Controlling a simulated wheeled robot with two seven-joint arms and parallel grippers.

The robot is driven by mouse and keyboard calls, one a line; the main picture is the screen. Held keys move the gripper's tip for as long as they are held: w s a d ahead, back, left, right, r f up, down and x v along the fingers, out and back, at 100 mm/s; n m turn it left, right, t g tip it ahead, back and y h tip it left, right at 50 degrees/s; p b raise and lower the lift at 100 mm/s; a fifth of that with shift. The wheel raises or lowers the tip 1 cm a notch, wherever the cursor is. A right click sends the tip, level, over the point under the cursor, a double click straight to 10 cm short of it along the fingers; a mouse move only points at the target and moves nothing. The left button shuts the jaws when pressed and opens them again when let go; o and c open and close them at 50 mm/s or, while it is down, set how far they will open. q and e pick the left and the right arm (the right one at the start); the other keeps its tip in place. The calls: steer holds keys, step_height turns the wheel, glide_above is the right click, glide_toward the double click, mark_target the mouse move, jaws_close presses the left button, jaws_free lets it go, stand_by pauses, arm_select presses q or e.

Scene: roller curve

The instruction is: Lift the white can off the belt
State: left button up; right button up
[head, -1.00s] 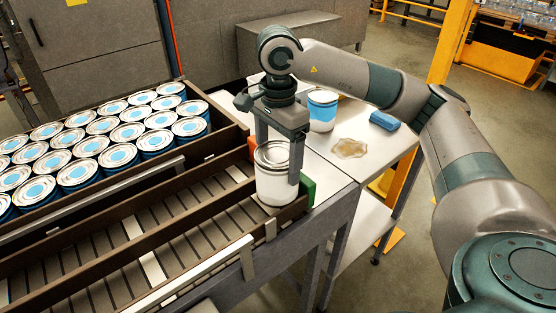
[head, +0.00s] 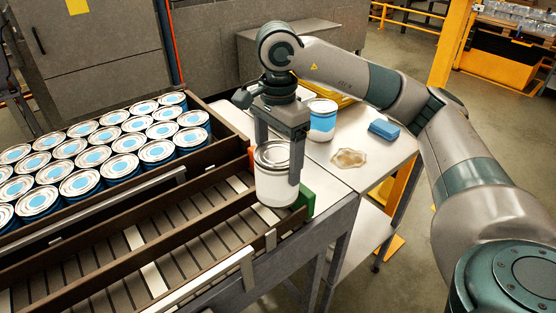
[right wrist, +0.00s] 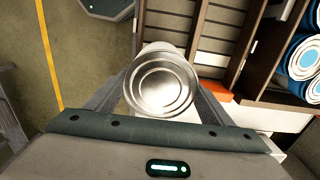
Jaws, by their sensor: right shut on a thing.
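The white can (head: 275,187) has a bare metal lid and is upright at the right end of the roller belt (head: 190,250). My right gripper (head: 277,168) is shut on it from above, one finger on each side. The can appears raised slightly above the belt; the gap under it is hard to see. In the right wrist view the can's round lid (right wrist: 160,85) sits between the two fingers. My left gripper is not in view.
A crate (head: 226,128) of blue-banded cans stands left of the belt. A side table (head: 340,176) holds a blue-banded can (head: 321,120), a blue sponge (head: 384,130) and a tan puddle-like patch (head: 349,158). A green block (head: 306,201) is at the belt's end.

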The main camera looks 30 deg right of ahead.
steer(key=shift+r+p, duration=0.35)
steer(key=shift+r, duration=0.6)
steer(key=shift+w, duration=0.1)
